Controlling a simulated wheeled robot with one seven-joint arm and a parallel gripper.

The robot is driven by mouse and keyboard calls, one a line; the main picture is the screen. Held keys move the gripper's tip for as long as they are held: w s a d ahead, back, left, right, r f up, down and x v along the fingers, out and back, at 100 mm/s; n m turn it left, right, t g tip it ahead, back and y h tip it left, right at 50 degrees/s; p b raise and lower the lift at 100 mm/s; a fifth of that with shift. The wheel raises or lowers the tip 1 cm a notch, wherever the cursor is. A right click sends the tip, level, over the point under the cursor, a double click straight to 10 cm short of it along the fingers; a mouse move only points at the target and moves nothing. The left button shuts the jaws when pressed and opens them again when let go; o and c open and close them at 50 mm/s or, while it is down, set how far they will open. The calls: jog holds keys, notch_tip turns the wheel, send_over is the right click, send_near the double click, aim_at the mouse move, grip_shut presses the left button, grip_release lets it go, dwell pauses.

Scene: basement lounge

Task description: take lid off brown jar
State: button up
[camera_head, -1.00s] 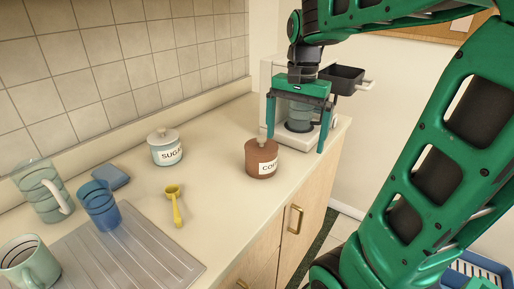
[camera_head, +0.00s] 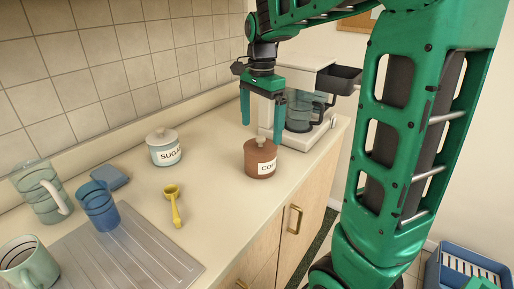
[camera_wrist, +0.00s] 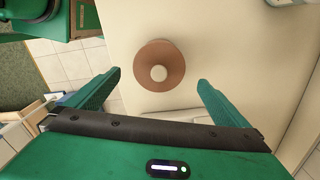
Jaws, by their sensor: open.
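The brown jar (camera_head: 260,163) stands upright on the counter, with a white label on its front. Its brown lid (camera_head: 261,147) with a pale round knob is on top. In the wrist view the lid (camera_wrist: 152,54) shows from above, with the knob (camera_wrist: 158,73) at its middle. My gripper (camera_head: 262,133) is open and empty, pointing down above and slightly behind the jar. In the wrist view its fingers (camera_wrist: 156,88) are spread wide, and the jar lies just ahead of the line between the fingertips. No contact shows.
A coffee maker (camera_head: 302,85) stands behind the jar near the counter's right end. A sugar jar (camera_head: 165,149), a yellow scoop (camera_head: 174,206), a blue cup (camera_head: 98,206) and a blue sponge (camera_head: 110,177) lie left. Bare counter (camera_head: 215,180) surrounds the brown jar.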

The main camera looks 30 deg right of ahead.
aim_at(261, 137)
notch_tip(261, 137, down, 5)
jog(key=shift+s+r, duration=0.1)
jog(key=shift+s, duration=0.05)
jog(key=c, duration=1.1)
jog(key=shift+r, duration=0.15)
